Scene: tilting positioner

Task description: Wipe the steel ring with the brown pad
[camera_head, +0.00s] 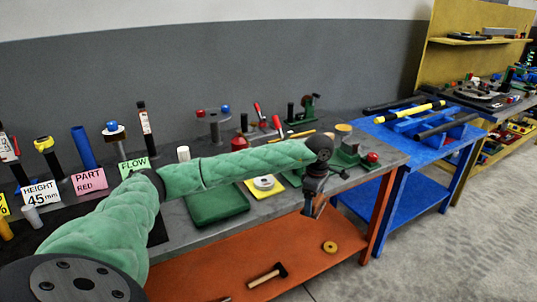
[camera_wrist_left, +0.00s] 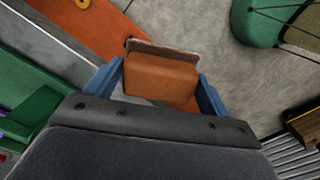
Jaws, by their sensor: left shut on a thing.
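The steel ring (camera_head: 264,182) lies on a yellow square plate (camera_head: 257,193) on the grey bench in the head view. My left gripper (camera_head: 313,207) points down just beyond the bench's front edge, to the right of the ring and apart from it. In the left wrist view its blue fingers are shut on the brown pad (camera_wrist_left: 161,76), which sits between them. The pad is hard to make out in the head view. The steel ring cannot be made out in the left wrist view. My right gripper is in neither view.
A green tray (camera_head: 216,205) lies left of the yellow plate. A red-knobbed green fixture (camera_head: 352,156) stands at the bench's right end. The orange lower shelf (camera_head: 240,268) holds a hammer (camera_head: 268,275) and a yellow ring (camera_head: 330,247). A blue table (camera_head: 405,135) stands to the right.

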